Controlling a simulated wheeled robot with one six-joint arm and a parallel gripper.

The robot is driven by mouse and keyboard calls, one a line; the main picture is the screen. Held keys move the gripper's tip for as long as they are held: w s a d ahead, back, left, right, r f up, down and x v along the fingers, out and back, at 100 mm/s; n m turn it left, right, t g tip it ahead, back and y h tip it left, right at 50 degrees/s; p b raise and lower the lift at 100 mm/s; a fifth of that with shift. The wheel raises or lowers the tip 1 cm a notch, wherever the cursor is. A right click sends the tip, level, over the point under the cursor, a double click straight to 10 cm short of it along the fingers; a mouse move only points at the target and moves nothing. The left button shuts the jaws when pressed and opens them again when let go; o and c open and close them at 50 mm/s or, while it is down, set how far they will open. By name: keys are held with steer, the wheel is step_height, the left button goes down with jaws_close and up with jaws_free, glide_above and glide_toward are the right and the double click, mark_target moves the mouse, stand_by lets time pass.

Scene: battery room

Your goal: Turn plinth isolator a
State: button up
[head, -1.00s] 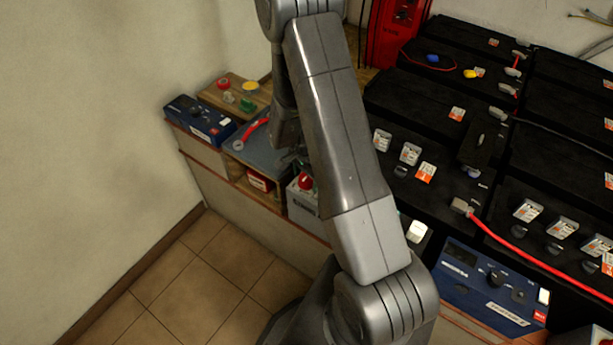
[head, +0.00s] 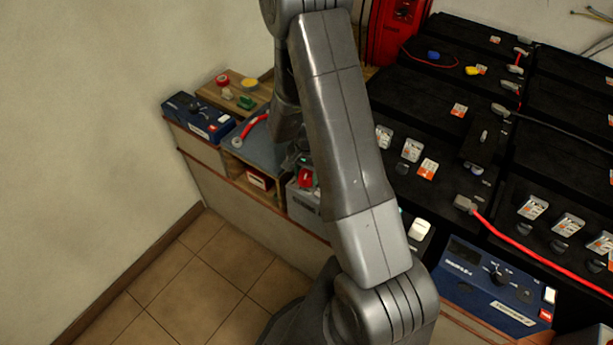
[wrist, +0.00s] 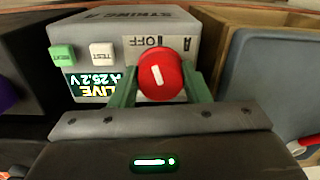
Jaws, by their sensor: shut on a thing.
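The plinth isolator is a grey box (wrist: 205,22) with "STRING A" on top, seen upside down in the wrist view. Its round red knob (wrist: 160,76) has a white mark that stands nearly upright, leaning slightly. An OFF label (wrist: 147,41) is printed beside the knob. A lit display (wrist: 95,84) reads LIVE and 25.2 V. My gripper (wrist: 161,88) has its two green fingers on either side of the knob and is shut on it. In the head view the red knob (head: 305,178) shows left of my arm, which hides part of the box.
Green and white buttons (wrist: 101,53) sit on the box face, left of the knob. A blue-grey panel (wrist: 270,85) stands close on the right. In the head view, black battery blocks (head: 420,110) fill the right; tiled floor (head: 190,280) is clear at lower left.

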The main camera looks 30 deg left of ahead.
mark_target(308, 173)
steer(key=n+b, duration=0.2)
steer(key=n, duration=0.1)
steer(key=shift+f+n, duration=0.1)
steer(key=shift+n, duration=0.2)
steer(key=n+b, duration=0.1)
steer(key=n, duration=0.2)
steer(key=shift+w+n, duration=0.1)
steer(key=shift+n, duration=0.2)
steer(key=n+b, duration=0.1)
steer(key=n, duration=0.2)
steer(key=shift+n+b, duration=0.3)
steer(key=shift+b, duration=0.1)
steer(key=shift+n+b, duration=0.45)
steer(key=shift+n, duration=1.35)
steer(key=o, duration=1)
steer(key=shift+c, duration=0.2)
steer(key=shift+r, duration=0.25)
step_height(308, 173, up, 14)
steer(key=p, duration=0.1)
steer(key=shift+w+f, duration=0.2)
steer(key=shift+d+f, duration=0.1)
